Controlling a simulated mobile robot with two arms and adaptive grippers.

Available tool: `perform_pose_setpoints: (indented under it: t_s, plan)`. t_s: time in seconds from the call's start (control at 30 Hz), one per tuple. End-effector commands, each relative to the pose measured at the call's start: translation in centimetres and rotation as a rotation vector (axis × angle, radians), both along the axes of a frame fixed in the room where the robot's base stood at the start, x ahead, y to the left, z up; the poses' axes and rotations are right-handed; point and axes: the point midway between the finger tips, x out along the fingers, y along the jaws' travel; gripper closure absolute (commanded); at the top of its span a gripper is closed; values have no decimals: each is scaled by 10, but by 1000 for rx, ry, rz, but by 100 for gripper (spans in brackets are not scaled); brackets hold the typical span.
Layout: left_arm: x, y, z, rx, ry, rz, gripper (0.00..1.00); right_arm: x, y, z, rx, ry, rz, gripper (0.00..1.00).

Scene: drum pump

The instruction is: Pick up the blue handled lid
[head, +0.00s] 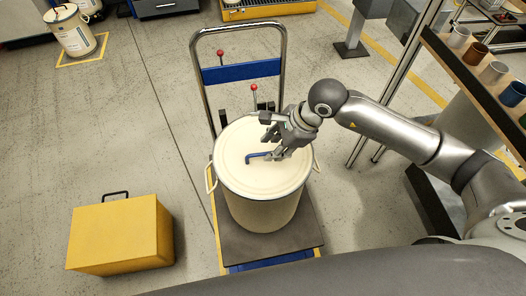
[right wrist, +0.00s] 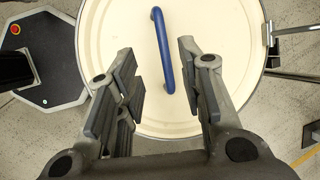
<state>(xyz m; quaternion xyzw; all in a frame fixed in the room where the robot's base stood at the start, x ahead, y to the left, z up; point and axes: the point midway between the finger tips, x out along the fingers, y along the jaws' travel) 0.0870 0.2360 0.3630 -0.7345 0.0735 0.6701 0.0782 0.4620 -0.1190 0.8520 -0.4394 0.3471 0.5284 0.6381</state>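The cream lid (head: 262,168) with a blue handle (head: 266,155) sits on a cream drum (head: 262,213). In the right wrist view, the lid (right wrist: 120,30) lies beyond the fingers and its blue bar handle (right wrist: 162,50) stands out on top. My right gripper (head: 268,137) is above the lid near the handle. It is open and empty, with the handle between the fingers (right wrist: 163,85) in the picture; whether it is down at handle height I cannot tell. Part of the handle is hidden behind the gripper in the head view. My left gripper is not in view.
The drum stands on a trolley (head: 310,222) with a tall blue-barred push handle (head: 242,71). A yellow case (head: 121,235) lies on the floor at left. A shelf with several cups (head: 478,53) stands at right.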

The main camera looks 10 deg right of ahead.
Motion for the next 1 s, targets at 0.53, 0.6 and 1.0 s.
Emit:
perform_pose_setpoints:
  t_s: [0.53,0.6,1.0]
  plan:
    - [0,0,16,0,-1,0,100,16,19,-48,2,1,-1,64]
    - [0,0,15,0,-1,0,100,16,20,-50,3,-1,0,64]
    - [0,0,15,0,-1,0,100,16,19,-50,2,-1,0,91]
